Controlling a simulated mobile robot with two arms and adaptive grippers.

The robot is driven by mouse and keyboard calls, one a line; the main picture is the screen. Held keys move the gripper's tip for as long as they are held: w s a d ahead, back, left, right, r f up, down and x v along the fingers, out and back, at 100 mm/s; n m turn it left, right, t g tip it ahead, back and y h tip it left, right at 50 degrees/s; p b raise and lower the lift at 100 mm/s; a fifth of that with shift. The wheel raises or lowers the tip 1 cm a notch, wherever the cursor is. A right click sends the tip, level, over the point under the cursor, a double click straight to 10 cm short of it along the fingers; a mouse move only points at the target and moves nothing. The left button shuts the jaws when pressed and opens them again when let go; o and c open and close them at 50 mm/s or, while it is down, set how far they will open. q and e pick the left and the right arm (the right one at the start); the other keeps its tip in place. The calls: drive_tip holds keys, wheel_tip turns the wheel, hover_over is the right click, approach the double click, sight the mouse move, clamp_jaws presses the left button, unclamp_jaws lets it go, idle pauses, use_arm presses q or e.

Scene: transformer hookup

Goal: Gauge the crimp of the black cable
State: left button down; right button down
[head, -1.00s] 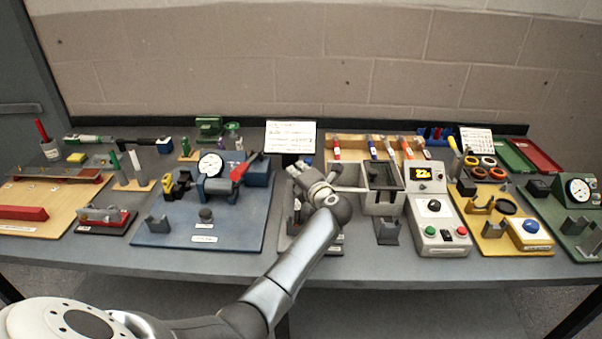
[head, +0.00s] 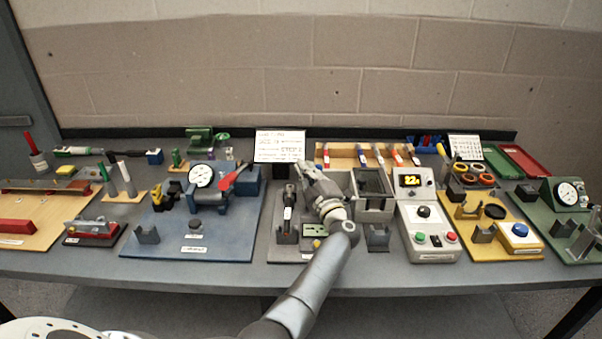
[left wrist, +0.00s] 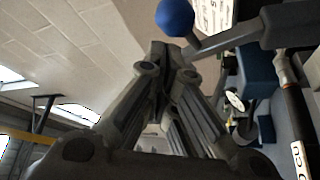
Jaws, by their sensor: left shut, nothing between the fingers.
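My left gripper (head: 308,174) is shut and empty, above the back of a grey station (head: 278,253) at mid-table; its closed fingers fill the middle of the left wrist view (left wrist: 172,65). A dark upright piece with a white label (head: 288,213) stands on that station, left of my gripper and apart from it. A black rod with a coppery collar and white label (left wrist: 294,112) shows at the right of the left wrist view; it is likely the black cable. Its crimp is too small to judge. My right gripper is out of view.
A blue station (head: 235,240) with a dial (head: 201,176) stands to the left. A control box with a lit display (head: 428,240), a yellow station and a green dial station (head: 560,240) stand to the right. A blue ball on a lever (left wrist: 175,17) is close beyond my fingers.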

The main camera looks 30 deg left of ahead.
use_arm(q)
drive_tip(key=shift+w+d+m+t, duration=0.35)
drive_tip(key=shift+d+m+t, duration=0.15)
drive_tip(key=shift+m, duration=0.6)
